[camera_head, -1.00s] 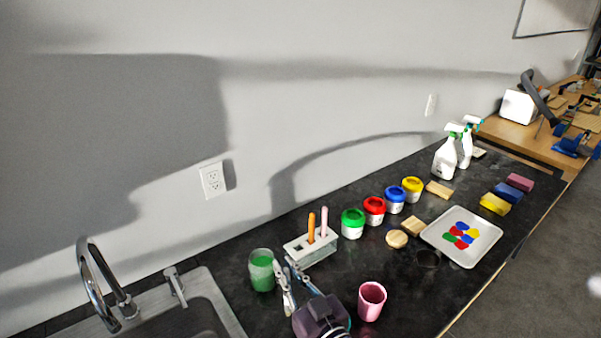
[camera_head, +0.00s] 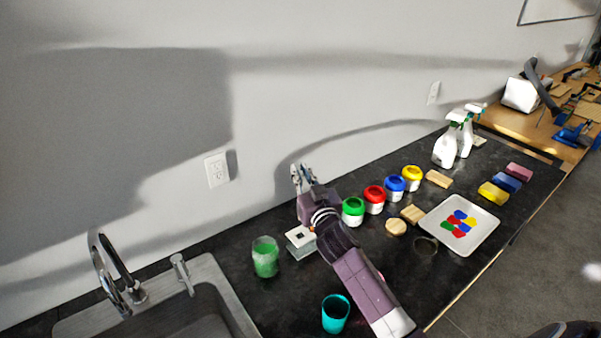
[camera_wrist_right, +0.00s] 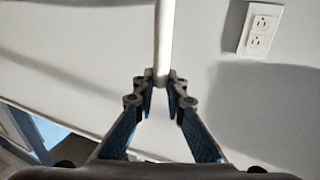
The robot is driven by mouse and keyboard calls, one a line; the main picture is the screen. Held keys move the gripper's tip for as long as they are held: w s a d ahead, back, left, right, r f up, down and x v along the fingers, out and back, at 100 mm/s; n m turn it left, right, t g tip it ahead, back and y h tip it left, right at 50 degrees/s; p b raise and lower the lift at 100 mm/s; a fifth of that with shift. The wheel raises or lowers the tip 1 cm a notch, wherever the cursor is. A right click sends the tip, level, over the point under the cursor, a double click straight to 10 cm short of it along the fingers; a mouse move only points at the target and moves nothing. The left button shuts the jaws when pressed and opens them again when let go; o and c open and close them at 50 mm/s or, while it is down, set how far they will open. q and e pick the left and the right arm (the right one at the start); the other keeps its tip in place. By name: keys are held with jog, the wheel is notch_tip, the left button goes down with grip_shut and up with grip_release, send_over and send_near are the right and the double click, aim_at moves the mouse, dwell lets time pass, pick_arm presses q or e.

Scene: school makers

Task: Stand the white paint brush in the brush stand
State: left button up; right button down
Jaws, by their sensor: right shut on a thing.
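My right gripper (camera_head: 296,176) is raised in front of the wall, above and behind the brush stand (camera_head: 298,241). In the right wrist view the gripper (camera_wrist_right: 160,90) is shut on a plain white rod, the white paint brush (camera_wrist_right: 164,40), which runs from the fingertips out of the top of the picture. In the head view the brush cannot be made out clearly. The stand is on the dark counter; its right part is hidden behind my right arm. A bit of an orange brush (camera_head: 312,229) shows by the arm. My left gripper is not in view.
A jar of green liquid (camera_head: 265,258) is left of the stand, near the sink (camera_head: 200,305). A teal cup (camera_head: 335,315) stands in front. Paint pots, including a green one (camera_head: 353,212), are to the right. A tray (camera_head: 483,239) with colour blobs lies farther right.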

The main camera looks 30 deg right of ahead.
jog(key=shift+f+b, duration=0.75)
jog(key=shift+f, duration=0.2)
jog(key=shift+f+b, duration=4.4)
jog(key=shift+f, duration=0.75)
jog(key=c, duration=1.9)
grip_release()
jog(key=shift+s+a, duration=0.1)
jog(key=shift+s, duration=0.05)
